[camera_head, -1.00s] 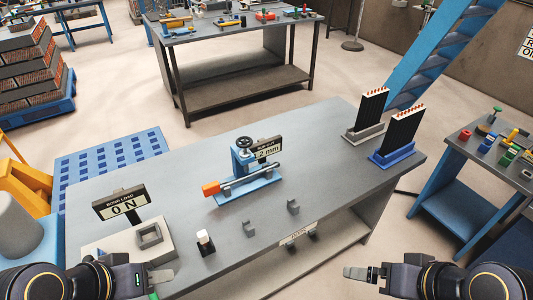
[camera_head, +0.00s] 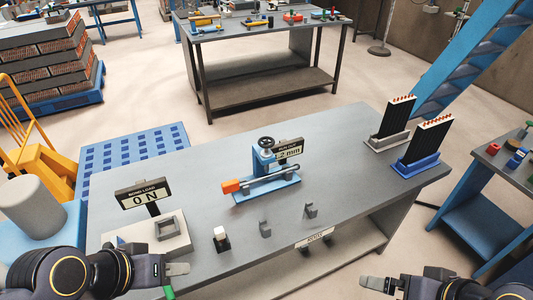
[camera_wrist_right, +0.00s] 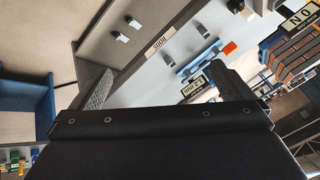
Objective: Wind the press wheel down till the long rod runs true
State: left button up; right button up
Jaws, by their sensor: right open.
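The press is a small blue stand (camera_head: 261,161) with a dark handwheel (camera_head: 266,142) on top, at mid-bench. The long grey rod (camera_head: 266,182) lies along its blue base, with an orange block (camera_head: 231,186) at the left end. My right gripper (camera_head: 380,285) is in front of the bench, far from the press. In the right wrist view its fingers are spread and empty (camera_wrist_right: 163,85).
A "BEND LOAD" sign (camera_head: 143,194) reading 0 N stands at the bench's left, behind a grey block with a square socket (camera_head: 170,230). Small grey brackets (camera_head: 311,210) stand in front of the press. Two racks of dark tubes (camera_head: 425,142) stand at the right end. The bench's right middle is clear.

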aim_at(265, 145)
jog(key=i+l+u, duration=0.2)
jog(key=u, duration=0.15)
jog(key=i+l+u, duration=0.45)
jog(key=u, duration=0.2)
